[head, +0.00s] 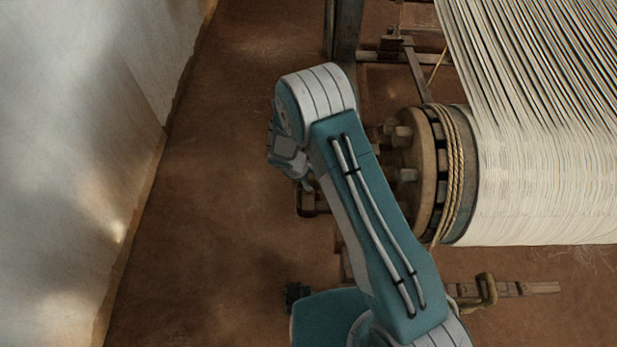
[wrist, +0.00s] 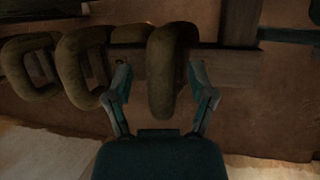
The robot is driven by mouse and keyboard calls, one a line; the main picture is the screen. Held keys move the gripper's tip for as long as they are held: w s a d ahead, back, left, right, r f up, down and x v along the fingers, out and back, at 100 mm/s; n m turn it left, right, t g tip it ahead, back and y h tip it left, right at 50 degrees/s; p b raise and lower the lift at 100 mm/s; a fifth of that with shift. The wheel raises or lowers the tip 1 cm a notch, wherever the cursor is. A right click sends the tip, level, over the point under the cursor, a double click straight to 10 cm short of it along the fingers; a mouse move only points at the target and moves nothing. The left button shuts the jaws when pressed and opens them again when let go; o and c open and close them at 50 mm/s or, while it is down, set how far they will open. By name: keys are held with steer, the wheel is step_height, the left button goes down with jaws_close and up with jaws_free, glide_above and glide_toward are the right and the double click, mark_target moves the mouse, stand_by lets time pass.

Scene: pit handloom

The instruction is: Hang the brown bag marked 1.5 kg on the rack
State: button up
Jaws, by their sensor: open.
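In the wrist view, a brown, thick loop-shaped bag (wrist: 168,92) hangs over a wooden rail (wrist: 232,66). My gripper (wrist: 160,78) is open, with one finger on each side of this bag; I cannot tell whether either finger touches it. Two more brown looped bags, a near one (wrist: 72,76) and a far-left one (wrist: 14,72), sit along the same rail. No weight mark is readable on any of them, so I cannot tell which is 1.5 kg. In the head view, my arm hides most of the gripper and rail.
In the head view, the loom's warp roller (head: 540,190) with its rope-wound wooden end (head: 425,170) stands right of my arm. A wooden bar (head: 530,288) with a brown loop (head: 487,290) lies below it. A pale wall (head: 70,170) bounds the left. Earthen floor (head: 215,200) is clear between.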

steer(key=v, duration=1.2)
steer(key=s+d+r+m+y, duration=0.1)
steer(key=s+d+r+m, duration=0.2)
steer(key=r, duration=0.5)
steer(key=s+d+r+m, duration=0.1)
steer(key=d+r+m, duration=0.2)
steer(key=d+r, duration=0.3)
steer(key=s+d+r+m+y, duration=0.1)
steer(key=s+d+r+m, duration=0.15)
steer(key=r, duration=0.65)
steer(key=s+d+r+m+t+y, duration=0.1)
steer(key=s+d+r+m, duration=0.2)
steer(key=s, duration=0.5)
steer(key=s+d+r+m+t+y, duration=0.1)
steer(key=s+d+r+m, duration=0.3)
steer(key=s, duration=0.5)
step_height(320, 180, up, 2)
steer(key=shift+r+m+t, duration=0.15)
steer(key=shift+m+t, duration=0.55)
steer(key=shift+m, duration=0.15)
steer(key=shift+w, duration=0.1)
